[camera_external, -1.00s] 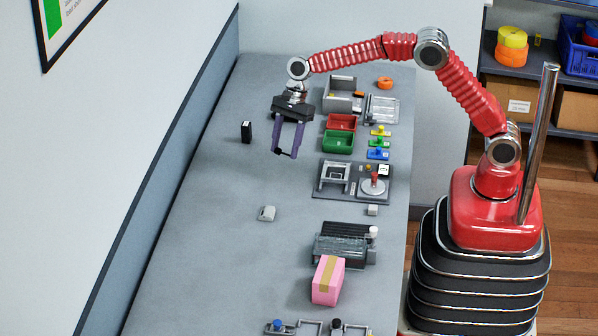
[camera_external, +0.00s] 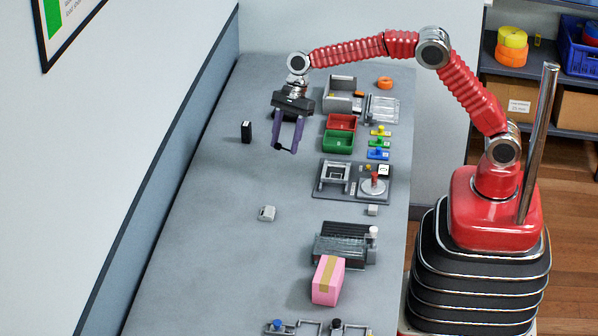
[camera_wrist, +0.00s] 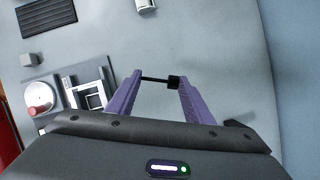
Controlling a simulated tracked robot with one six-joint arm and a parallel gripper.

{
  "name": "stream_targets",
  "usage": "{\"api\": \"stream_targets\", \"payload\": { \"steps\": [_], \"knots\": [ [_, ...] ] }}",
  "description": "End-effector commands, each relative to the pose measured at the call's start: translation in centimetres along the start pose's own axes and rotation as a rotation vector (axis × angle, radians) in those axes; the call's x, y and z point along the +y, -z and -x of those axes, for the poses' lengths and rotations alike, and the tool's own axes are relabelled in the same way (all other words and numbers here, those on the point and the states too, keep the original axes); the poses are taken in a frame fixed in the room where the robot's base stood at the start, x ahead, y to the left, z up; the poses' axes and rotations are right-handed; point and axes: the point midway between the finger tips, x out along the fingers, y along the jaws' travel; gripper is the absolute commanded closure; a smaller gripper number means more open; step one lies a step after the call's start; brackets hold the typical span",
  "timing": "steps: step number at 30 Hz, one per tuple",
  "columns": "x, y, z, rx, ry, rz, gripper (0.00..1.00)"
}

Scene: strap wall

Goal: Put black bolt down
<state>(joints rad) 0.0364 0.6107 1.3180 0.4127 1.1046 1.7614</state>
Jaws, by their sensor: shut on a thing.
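My gripper (camera_external: 286,149), with two purple fingers, points down over the far part of the grey bench. It is shut on the black bolt (camera_wrist: 157,79), which spans the gap between the fingertips in the wrist view. The bolt's thick head is at the right finger and its thin shank reaches to the left finger. In the external view the bolt (camera_external: 280,147) is a small dark piece at the fingertips. The bolt appears to be held above the bench top; the exact height is hard to tell.
A black box (camera_external: 246,132) stands left of my gripper. Red (camera_external: 341,122) and green (camera_external: 338,142) bins stand to its right. A fixture plate (camera_external: 353,181) with a red-topped dial is nearer. A small grey block (camera_external: 267,213) and pink box (camera_external: 327,281) are nearer still.

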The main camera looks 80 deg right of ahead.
Motion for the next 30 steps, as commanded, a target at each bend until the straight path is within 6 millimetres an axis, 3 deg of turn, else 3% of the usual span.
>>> {"api": "stream_targets", "payload": {
  "steps": [5, 11, 21, 30],
  "knots": [
    [0.8, -1.3, -0.8, 0.001, -0.013, 0.022, 0.75],
    [3.4, -5.1, -4.2, 0.009, -0.058, 0.088, 0.75],
    [8.3, -15.3, -10.1, 0.021, -0.097, 0.240, 0.75],
    [13.3, -24.6, -13.9, 0.026, -0.090, 0.274, 0.75]
  ]
}}
